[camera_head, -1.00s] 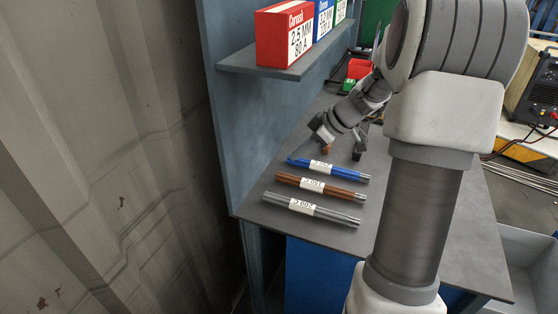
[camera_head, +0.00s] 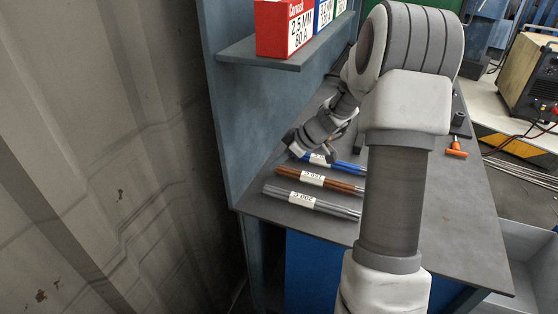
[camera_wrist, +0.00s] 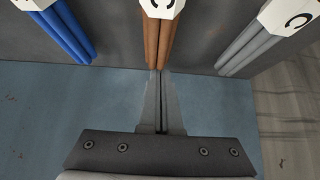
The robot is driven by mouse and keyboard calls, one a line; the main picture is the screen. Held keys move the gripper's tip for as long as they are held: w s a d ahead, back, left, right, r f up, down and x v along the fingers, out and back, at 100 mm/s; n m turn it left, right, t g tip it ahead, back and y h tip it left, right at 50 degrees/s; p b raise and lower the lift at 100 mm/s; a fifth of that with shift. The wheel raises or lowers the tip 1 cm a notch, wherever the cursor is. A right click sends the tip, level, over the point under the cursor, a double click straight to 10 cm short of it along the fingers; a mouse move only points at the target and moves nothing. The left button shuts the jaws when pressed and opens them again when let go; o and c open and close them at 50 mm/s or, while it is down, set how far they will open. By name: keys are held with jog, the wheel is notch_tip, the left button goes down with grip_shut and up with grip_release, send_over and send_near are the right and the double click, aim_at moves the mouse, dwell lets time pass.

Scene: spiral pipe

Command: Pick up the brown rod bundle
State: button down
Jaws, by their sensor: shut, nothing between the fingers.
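The brown rod bundle (camera_head: 345,186) lies on the grey table between the blue rod bundle (camera_head: 345,165) and the grey rod bundle (camera_head: 335,208). Each has a white label band around its middle. My gripper (camera_head: 293,143) is near the blue bundle's left end in the head view; its fingertips are hard to make out there. In the wrist view, my gripper (camera_wrist: 160,76) is shut and empty, its tips in line with the near end of the brown bundle (camera_wrist: 158,45). The blue bundle (camera_wrist: 65,32) is to the left and the grey bundle (camera_wrist: 247,47) to the right.
A blue panel (camera_head: 222,130) with a shelf (camera_head: 262,56) bounds the table on the left. A red box (camera_head: 285,28) and other boxes stand on the shelf. An orange-handled item (camera_head: 456,149) lies at the table's right. Bare table (camera_head: 440,215) shows right of my arm.

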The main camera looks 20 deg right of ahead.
aim_at(333, 182)
jog(key=shift+s+d+f+b, duration=0.15)
jog(key=shift+s+d+b, duration=0.1)
jog(key=shift+b, duration=0.1)
jog(key=s+d+b, duration=0.9)
jog(key=s+d, duration=0.2)
jog(key=shift+s+d+f+b, duration=0.15)
jog(key=shift+s+d+b, duration=0.1)
jog(key=shift+b, duration=0.1)
jog(key=s+d, duration=0.5)
jog(key=s+d+b, duration=0.1)
jog(key=s+d, duration=0.4)
jog(key=s, duration=0.1)
jog(key=s+d, duration=0.5)
jog(key=d, duration=0.1)
jog(key=shift+s+d+r, duration=0.1)
jog(key=shift+s+r, duration=0.15)
jog(key=shift+r, duration=0.15)
